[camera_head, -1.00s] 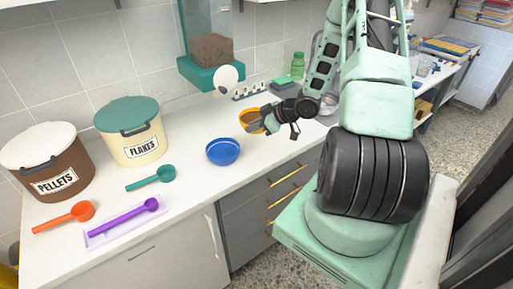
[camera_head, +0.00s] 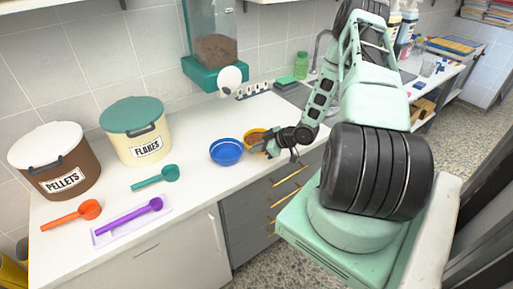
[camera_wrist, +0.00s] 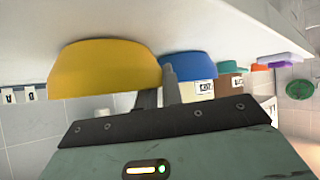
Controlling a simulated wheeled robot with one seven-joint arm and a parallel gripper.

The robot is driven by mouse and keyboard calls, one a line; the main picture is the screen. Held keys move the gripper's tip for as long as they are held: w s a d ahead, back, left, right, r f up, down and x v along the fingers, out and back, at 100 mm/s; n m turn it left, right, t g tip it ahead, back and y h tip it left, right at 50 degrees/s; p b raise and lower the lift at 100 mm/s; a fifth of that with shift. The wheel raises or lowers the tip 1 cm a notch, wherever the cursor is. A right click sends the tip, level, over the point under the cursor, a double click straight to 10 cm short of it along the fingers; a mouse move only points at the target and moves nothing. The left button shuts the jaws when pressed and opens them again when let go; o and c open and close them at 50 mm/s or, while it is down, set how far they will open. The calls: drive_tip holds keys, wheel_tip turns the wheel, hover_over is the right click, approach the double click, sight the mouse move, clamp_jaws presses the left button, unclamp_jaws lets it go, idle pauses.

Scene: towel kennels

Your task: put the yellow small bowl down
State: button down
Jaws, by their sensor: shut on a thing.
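The yellow small bowl (camera_head: 256,132) is over the white counter, just right of the blue bowl (camera_head: 226,152), with something brown inside. My gripper (camera_head: 272,146) is shut on its right side. In the wrist view, which is upside down, the yellow bowl (camera_wrist: 100,70) is level, with its base close to the counter (camera_wrist: 180,25). I cannot tell whether the base touches it. My gripper's fingers (camera_wrist: 158,88) are at the bowl's wall, partly hidden by the bowl. The blue bowl (camera_wrist: 188,66) stands beyond it, close by.
A pellet dispenser (camera_head: 213,70) hangs on the wall behind. A flakes tub (camera_head: 137,130), a pellets tub (camera_head: 56,165) and green (camera_head: 157,178), orange (camera_head: 75,214) and purple (camera_head: 130,215) scoops are to the left. A sink (camera_head: 295,94) lies behind right. The counter's front edge is near my gripper.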

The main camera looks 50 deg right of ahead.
drive_tip(key=shift+f, duration=0.15)
drive_tip(key=c, duration=1.6)
unclamp_jaws()
drive_tip(key=shift+o, duration=0.2)
